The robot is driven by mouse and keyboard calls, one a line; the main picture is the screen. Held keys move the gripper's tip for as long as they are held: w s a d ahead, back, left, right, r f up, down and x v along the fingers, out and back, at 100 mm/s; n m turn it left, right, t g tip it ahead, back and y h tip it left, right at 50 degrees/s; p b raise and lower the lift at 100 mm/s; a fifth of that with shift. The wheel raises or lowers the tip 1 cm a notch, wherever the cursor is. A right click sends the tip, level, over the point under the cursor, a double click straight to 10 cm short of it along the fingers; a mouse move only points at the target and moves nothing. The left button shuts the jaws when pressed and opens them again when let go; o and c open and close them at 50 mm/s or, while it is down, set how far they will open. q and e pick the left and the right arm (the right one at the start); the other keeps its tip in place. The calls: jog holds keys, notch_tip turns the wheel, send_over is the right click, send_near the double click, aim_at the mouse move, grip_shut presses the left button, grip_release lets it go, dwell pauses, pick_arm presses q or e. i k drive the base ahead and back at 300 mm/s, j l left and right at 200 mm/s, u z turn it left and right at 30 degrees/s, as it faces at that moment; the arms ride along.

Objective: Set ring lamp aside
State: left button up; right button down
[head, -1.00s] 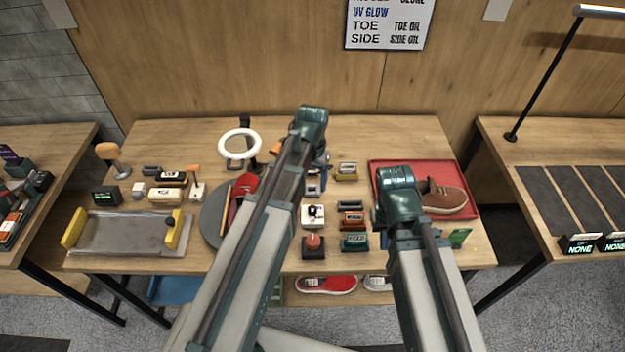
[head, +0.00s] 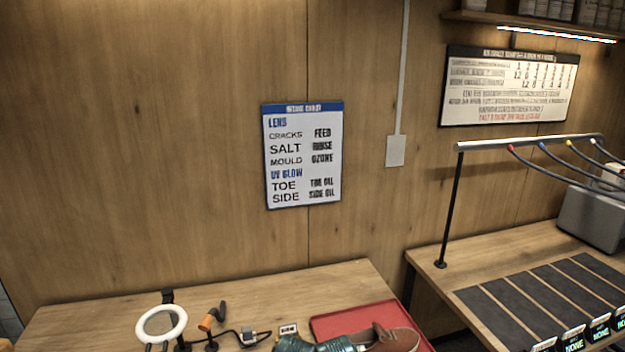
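The ring lamp (head: 161,325) is a white ring on a dark stand. It stands at the back left of the table, at the bottom of the head view, and its base is cut off by the frame edge.
A red tray (head: 335,320) holds a brown shoe (head: 396,339). A wall chart (head: 303,155) hangs above. A right-hand table (head: 440,250) carries dark strips and a black post.

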aim_at(167, 292)
jog(key=j+u, duration=0.1)
jog(key=u, duration=0.25)
jog(key=j+u, duration=0.1)
jog(key=u, duration=0.25)
jog(key=i+j+u, duration=0.1)
jog(key=u, duration=0.25)
